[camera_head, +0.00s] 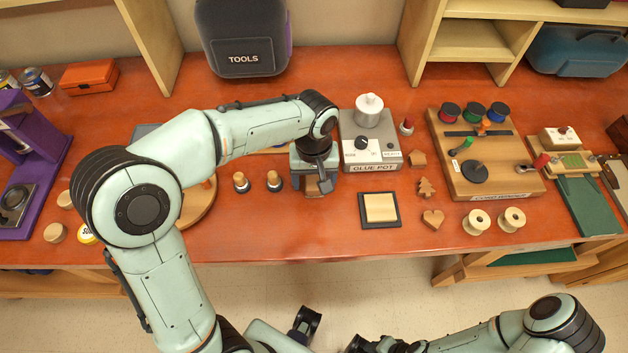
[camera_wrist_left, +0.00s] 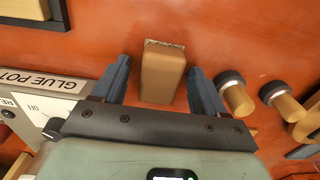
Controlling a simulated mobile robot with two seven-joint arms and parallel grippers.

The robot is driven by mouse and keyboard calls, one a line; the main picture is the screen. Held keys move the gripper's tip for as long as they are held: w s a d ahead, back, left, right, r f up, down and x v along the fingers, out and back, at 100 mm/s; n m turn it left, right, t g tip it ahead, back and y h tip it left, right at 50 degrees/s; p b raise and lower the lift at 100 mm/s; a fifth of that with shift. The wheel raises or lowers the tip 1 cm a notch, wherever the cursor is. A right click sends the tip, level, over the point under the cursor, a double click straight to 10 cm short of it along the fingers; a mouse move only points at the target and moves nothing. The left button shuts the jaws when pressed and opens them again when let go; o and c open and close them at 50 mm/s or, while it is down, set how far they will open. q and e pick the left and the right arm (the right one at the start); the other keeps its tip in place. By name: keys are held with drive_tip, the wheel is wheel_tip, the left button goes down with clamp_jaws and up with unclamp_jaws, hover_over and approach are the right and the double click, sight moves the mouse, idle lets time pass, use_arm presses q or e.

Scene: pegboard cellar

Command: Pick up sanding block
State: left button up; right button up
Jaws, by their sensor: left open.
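The sanding block (camera_wrist_left: 162,72) is a brown block with a grainy pale edge at its far end. It lies on the red-orange bench, between the two open fingers of my left gripper (camera_wrist_left: 158,76) in the left wrist view. A gap shows between the block and the finger on each side. In the head view my left gripper (camera_head: 314,180) points down over the block, which is mostly hidden with a small part showing (camera_head: 313,190).
The glue pot (camera_head: 370,167) stands close to the right of my left gripper. Two wooden pegs with dark collars (camera_head: 274,181) stand to its left. A dark-framed tan pad (camera_head: 380,208) lies to the right. Bare bench (camera_head: 300,236) shows in front.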

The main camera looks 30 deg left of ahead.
sight(314, 179)
use_arm(q)
drive_tip(key=c, duration=1)
drive_tip(key=shift+r, duration=0.1)
drive_tip(key=shift+c, duration=0.2)
wheel_tip(314, 179, up, 20)
drive_tip(key=p, duration=0.4)
use_arm(e)
drive_tip(key=r, duration=0.1)
drive_tip(key=w+r, duration=0.1)
drive_tip(key=r, duration=0.1)
drive_tip(key=w+r, duration=0.1)
drive_tip(key=shift+r, duration=0.25)
